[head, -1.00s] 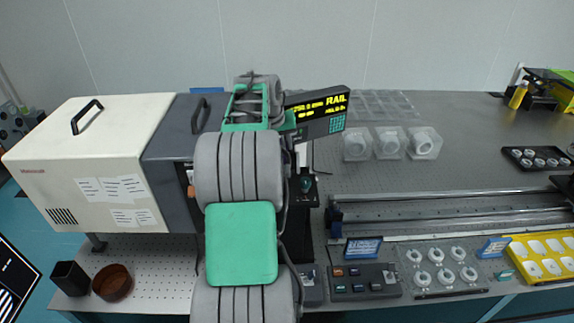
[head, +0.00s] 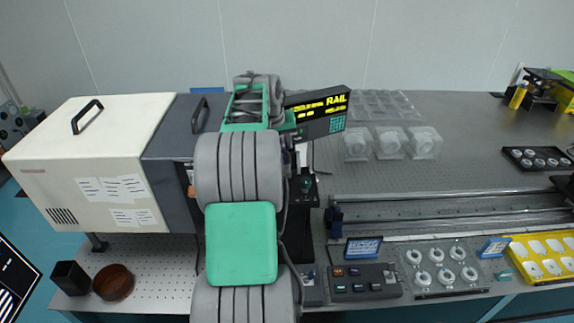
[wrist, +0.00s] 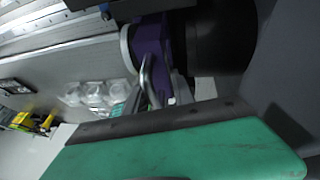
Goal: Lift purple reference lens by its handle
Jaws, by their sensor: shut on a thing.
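The purple reference lens (wrist: 150,45) shows in the wrist view as a purple mount with a pale rim on its left, upright beside a large black cylinder. Its bent metal handle (wrist: 147,78) sticks out toward my gripper (wrist: 158,112). My gripper is shut on the handle; its green and dark grey body fills the lower part of the wrist view, and the exact finger contact is hard to see. In the head view my arm hides the lens and most of my gripper.
A large white and grey instrument (head: 95,165) stands left of my arm. A RAIL display (head: 318,112) is close behind it. A rail (head: 450,212) runs right, with a button box (head: 362,282) in front. Clear holders (head: 390,143) stand farther back on open tabletop.

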